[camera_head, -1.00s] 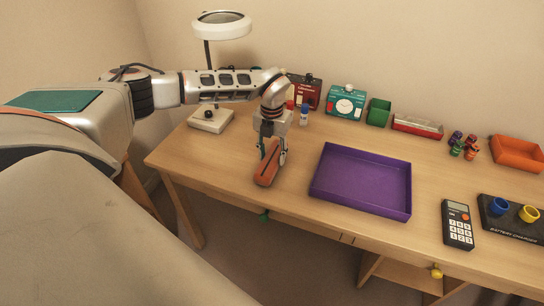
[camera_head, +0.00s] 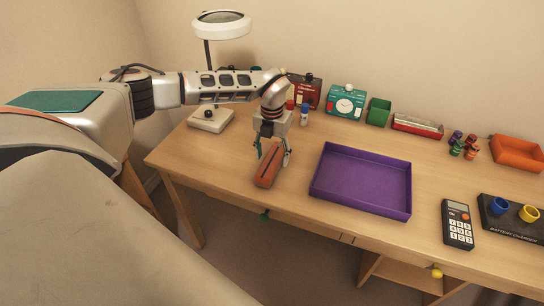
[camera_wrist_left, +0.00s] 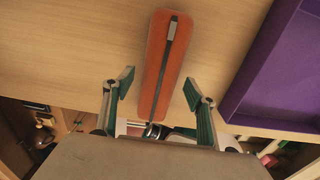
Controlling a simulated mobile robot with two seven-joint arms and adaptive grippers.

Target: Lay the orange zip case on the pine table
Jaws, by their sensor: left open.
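The orange zip case (camera_head: 267,168) lies on the pine table (camera_head: 222,166) near its front edge, left of the purple tray. It also shows in the left wrist view (camera_wrist_left: 158,80), with a dark zip along its length and a grey pull at one end. My left gripper (camera_head: 272,152) is just above the case and open. In the left wrist view its two fingers (camera_wrist_left: 158,92) stand apart on either side of the case, with gaps between. My right gripper is in neither view.
The purple tray (camera_head: 318,187) stands close to the right of the case. A lamp (camera_head: 211,119), a teal timer box (camera_head: 346,101) and a green bin (camera_head: 378,112) stand behind. A calculator (camera_head: 458,225) and a battery charger (camera_head: 510,218) lie at the right.

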